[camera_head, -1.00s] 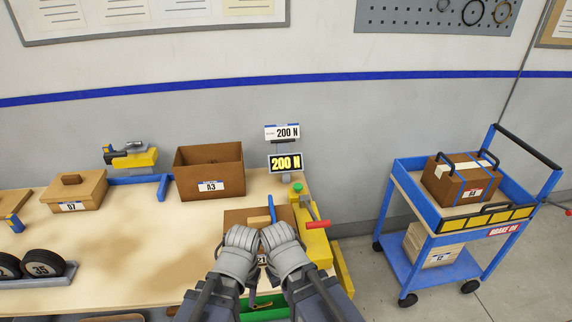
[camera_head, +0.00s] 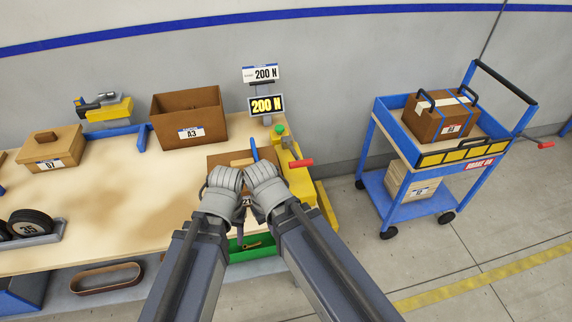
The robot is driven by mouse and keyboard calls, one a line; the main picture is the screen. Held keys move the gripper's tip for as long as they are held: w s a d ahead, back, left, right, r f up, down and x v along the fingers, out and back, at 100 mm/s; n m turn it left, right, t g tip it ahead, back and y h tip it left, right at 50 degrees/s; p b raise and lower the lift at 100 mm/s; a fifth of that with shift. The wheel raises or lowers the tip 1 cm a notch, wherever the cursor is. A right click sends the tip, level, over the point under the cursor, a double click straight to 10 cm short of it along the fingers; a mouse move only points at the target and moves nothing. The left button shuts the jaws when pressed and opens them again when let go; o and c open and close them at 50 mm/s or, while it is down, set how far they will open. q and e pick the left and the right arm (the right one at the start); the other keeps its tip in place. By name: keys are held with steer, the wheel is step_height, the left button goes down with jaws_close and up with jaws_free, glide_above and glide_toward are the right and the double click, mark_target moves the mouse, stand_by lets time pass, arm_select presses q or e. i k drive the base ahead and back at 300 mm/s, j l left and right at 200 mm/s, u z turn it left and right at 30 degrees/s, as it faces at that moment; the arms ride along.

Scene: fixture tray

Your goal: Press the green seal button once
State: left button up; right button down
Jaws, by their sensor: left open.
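The green button (camera_head: 279,129) sits on top of the yellow press fixture (camera_head: 299,184) at the right end of the bench. My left gripper (camera_head: 226,176) and my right gripper (camera_head: 262,172) are side by side, close together, over a brown box (camera_head: 226,159) in front of the fixture. Both are below and left of the button in the picture, apart from it. The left gripper is open. The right gripper's fingers are too bunched to read. The grippers hide much of the box.
A display reading 200 N (camera_head: 266,105) stands behind the button. Open box A3 (camera_head: 190,118) stands left. A blue cart (camera_head: 381,130) stands right, with floor between.

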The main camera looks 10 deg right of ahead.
mark_target(280, 128)
steer(key=i+u, duration=0.25)
steer(key=i, duration=0.25)
steer(key=i+l+u, duration=0.1)
steer(key=i+u, duration=0.15)
steer(key=i, duration=0.25)
